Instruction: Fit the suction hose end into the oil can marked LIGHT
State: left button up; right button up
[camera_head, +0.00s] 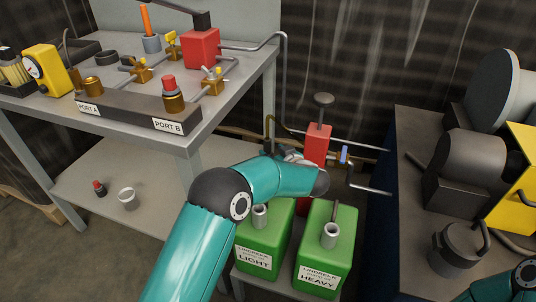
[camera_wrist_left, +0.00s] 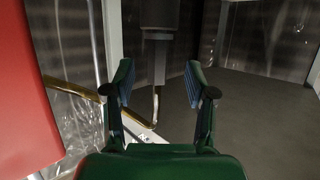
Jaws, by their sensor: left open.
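The green oil can marked LIGHT (camera_head: 252,262) stands on a low grey stand in the head view, its pale spout (camera_head: 260,216) upward and partly overlapped by my left arm. The similar can marked HEAVY (camera_head: 325,255) stands to its right. My left gripper (camera_wrist_left: 158,67) is open, with nothing between its pads. An olive-brown hose (camera_head: 268,130) curves behind the wrist; a brown hose-like length also shows in the left wrist view (camera_wrist_left: 72,90). I cannot make out its free end. My right gripper is out of view.
The grey bench (camera_head: 170,128) with port fittings is left. Dark machinery (camera_head: 465,170) and a yellow guard (camera_head: 520,180) crowd the right.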

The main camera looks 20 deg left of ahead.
aim_at(269, 149)
pick_arm(q)
jog(key=b+x, duration=0.2)
jog(key=x, duration=0.2)
jog(key=shift+w+f, duration=0.1)
jog(key=shift+w, duration=0.1)
jog(key=shift+w+a, duration=0.25)
jog(key=shift+w, duration=0.1)
grip_shut()
